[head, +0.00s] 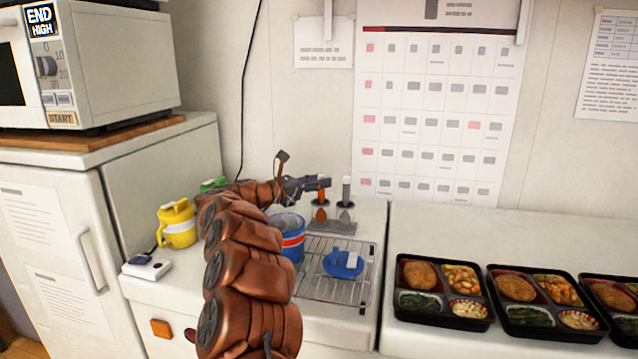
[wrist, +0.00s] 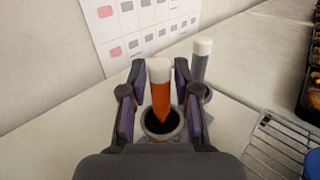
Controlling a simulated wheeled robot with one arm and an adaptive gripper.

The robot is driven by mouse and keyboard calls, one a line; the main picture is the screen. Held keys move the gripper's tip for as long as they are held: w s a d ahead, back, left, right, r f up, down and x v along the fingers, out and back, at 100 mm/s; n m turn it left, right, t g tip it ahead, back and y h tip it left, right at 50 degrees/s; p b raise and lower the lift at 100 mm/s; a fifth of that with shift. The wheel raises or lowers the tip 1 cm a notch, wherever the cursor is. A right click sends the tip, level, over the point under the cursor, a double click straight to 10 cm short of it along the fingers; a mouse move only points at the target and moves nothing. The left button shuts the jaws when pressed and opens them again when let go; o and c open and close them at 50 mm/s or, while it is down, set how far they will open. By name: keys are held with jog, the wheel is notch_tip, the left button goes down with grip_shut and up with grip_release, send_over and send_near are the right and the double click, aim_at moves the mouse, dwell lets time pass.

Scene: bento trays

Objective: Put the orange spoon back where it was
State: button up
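The orange spoon (wrist: 161,98) stands upright with a white top, and its tapered lower end is in the dark opening of a round holder (wrist: 174,134). It also shows in the head view (head: 322,196), partly covered by my gripper (head: 318,184). In the wrist view my gripper (wrist: 160,82) has one finger on each side of the spoon. The fingers stand apart, with narrow gaps to the handle, so the gripper looks open around it. An orange spoon mark (head: 321,214) is on the stand below this holder.
A grey spoon (wrist: 200,68) with a white top stands just right of the orange one. A blue can (head: 291,238), a wire rack (head: 320,286) with a blue item (head: 343,263), a yellow jug (head: 177,224) and bento trays (head: 445,323) are nearby. The wall is close behind.

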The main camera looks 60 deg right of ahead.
jog(key=shift+o, duration=0.7)
jog(key=shift+r+p, duration=0.25)
jog(key=shift+p, duration=0.05)
jog(key=b+v, duration=0.1)
jog(key=v, duration=1.1)
